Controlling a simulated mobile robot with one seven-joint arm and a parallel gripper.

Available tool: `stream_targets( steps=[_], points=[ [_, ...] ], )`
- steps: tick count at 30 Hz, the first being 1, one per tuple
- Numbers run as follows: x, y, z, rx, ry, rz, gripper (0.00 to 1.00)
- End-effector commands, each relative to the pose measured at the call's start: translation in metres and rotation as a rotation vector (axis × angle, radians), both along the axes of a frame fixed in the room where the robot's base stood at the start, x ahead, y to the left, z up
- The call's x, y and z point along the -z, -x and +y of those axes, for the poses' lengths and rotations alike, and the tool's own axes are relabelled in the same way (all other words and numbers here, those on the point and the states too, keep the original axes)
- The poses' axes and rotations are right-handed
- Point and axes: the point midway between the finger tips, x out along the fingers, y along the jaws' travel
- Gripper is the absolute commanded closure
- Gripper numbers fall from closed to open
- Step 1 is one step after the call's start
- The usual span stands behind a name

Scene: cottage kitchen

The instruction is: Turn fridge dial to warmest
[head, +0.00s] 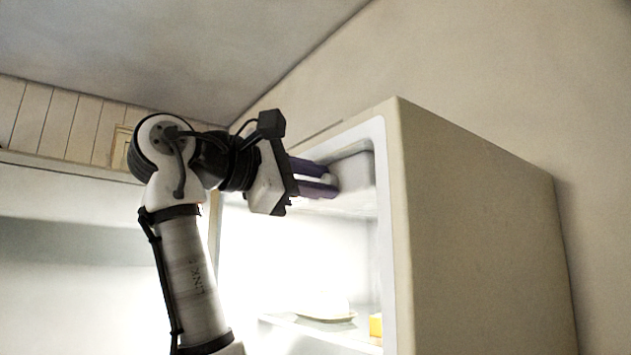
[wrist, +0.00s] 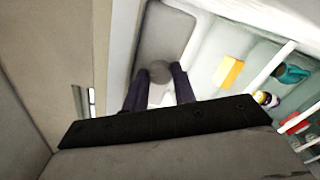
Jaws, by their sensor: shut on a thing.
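The fridge (head: 480,220) stands open, its lit inside facing left in the head view. The dial (head: 329,180) is a small round light-grey knob on a grey housing (head: 356,180) high inside the fridge. My gripper (head: 322,180) reaches into the top of the fridge, and its two purple fingers are closed on the dial, one on each side. In the wrist view the round dial (wrist: 160,72) shows between the fingertips (wrist: 161,73) against the grey housing (wrist: 165,35). I cannot make out a pointer or any marks on the dial.
Below the housing, a fridge shelf holds a pale plate (head: 325,316) and a yellow block (head: 376,325). The wrist view also shows the yellow block (wrist: 228,72), a teal item (wrist: 290,74) and several other items. The fridge side wall is close to the gripper.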

Motion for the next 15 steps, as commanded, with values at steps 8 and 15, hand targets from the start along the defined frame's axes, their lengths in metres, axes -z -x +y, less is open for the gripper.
stream_targets(
  steps=[8,15],
  points=[
    [0.0,-0.0001,0.0002,0.0,0.002,0.002,0.96],
    [0.0001,-0.0001,0.0002,0.0,0.001,0.002,0.53]
  ],
)
